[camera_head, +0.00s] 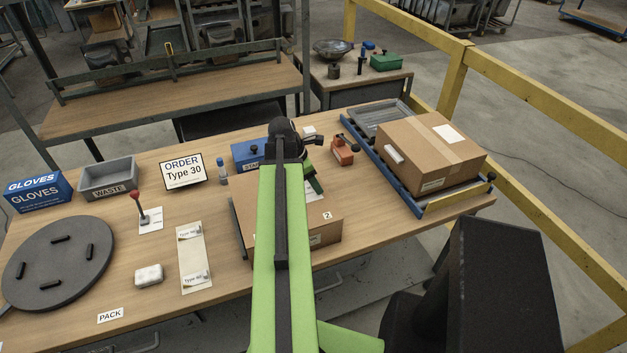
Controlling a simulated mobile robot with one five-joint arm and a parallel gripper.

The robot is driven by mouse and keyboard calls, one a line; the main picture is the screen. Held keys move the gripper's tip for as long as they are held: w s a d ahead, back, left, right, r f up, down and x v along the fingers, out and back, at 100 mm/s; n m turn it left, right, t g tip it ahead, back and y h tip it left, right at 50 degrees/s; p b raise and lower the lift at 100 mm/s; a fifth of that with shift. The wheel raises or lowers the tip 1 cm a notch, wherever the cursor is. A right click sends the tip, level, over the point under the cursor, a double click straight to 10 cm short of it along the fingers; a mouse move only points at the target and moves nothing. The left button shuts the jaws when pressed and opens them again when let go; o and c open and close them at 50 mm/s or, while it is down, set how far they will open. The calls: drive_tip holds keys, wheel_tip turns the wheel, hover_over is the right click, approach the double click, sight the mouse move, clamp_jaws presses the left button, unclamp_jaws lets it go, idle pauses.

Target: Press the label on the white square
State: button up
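A carton (424,153) with a white square (449,133) on its top sits at the right on a blue-edged, roller-like stand. Another carton (327,218), marked 2, lies under my green arm; a pale patch (316,191) shows on its top, partly covered. A pale strip (193,257) at the left carries two labels, an upper label (189,232) and a lower label (195,278), both reading Type 30. I cannot make out my gripper; my arm hides the area over the carton marked 2.
An ORDER Type 30 sign (184,171), a grey WASTE bin (109,179), a red-knobbed lever (140,207), a dark round plate (58,262) and a white block (149,276) stand at the left. An orange tool (342,152) and blue box (248,153) stand behind. Yellow rails (540,108) border the right.

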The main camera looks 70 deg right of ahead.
drive_tip(key=shift+o, duration=0.3)
drive_tip(key=shift+r, duration=0.1)
drive_tip(key=shift+w+a+r+p, duration=0.1)
drive_tip(key=shift+r+p, duration=0.3)
drive_tip(key=shift+p, duration=0.05)
drive_tip(key=p+v, duration=1.5)
drive_tip(key=v, duration=0.1)
drive_tip(key=shift+r, duration=0.2)
drive_tip(key=shift+w+a, duration=0.1)
drive_tip(key=shift+w, duration=0.1)
